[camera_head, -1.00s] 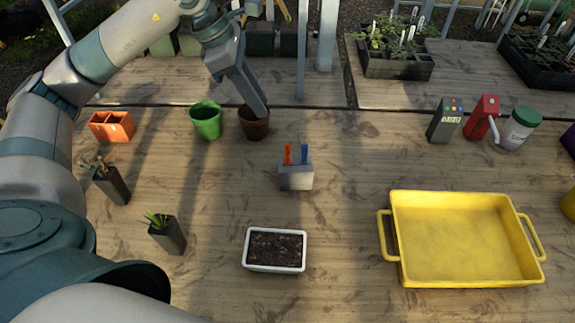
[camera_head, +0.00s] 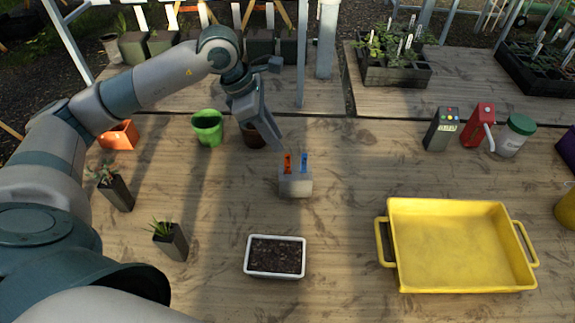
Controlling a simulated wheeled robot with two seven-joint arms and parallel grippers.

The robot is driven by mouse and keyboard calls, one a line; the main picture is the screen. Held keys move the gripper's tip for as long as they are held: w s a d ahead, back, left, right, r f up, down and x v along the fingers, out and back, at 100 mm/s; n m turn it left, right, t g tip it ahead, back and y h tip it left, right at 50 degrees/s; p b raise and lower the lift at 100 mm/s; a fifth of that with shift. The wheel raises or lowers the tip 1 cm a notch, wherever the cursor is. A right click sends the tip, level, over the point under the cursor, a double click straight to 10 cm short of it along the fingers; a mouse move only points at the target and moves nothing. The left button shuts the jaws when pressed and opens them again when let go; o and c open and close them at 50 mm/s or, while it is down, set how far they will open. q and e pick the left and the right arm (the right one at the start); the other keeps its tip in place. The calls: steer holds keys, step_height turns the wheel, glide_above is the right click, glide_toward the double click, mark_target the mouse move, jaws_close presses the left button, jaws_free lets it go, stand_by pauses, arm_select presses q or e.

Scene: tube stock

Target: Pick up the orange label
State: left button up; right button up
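The orange label (camera_head: 287,163) stands upright in a small grey block holder (camera_head: 295,184) near the middle of the table. A blue label (camera_head: 304,162) stands in the same holder, just to its right. My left gripper (camera_head: 281,143) comes down from the upper left, with its tip just above and slightly left of the orange label in the picture. I see the gripper edge-on, so its finger gap does not show. No contact with the label is visible. My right gripper is out of view.
A green pot (camera_head: 208,128) and a brown pot (camera_head: 253,135), partly hidden by my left gripper, stand behind the holder. A white soil planter (camera_head: 275,270) is in front. A yellow tray (camera_head: 460,204) lies to the right. Potted plants (camera_head: 171,240) stand at left.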

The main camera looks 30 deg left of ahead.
mark_target(288, 159)
arm_select(q)
steer(key=shift+p+x, duration=0.45)
steer(key=shift+x, duration=1.5)
steer(key=shift+d+f+p, duration=0.2)
steer(key=shift+f+p, duration=0.35)
steer(key=shift+p, duration=0.15)
steer(key=p+x, duration=0.1)
steer(key=x, duration=0.2)
steer(key=shift+p, duration=0.3)
steer(key=shift+w+f, duration=0.1)
steer(key=shift+f, duration=0.45)
jaws_close()
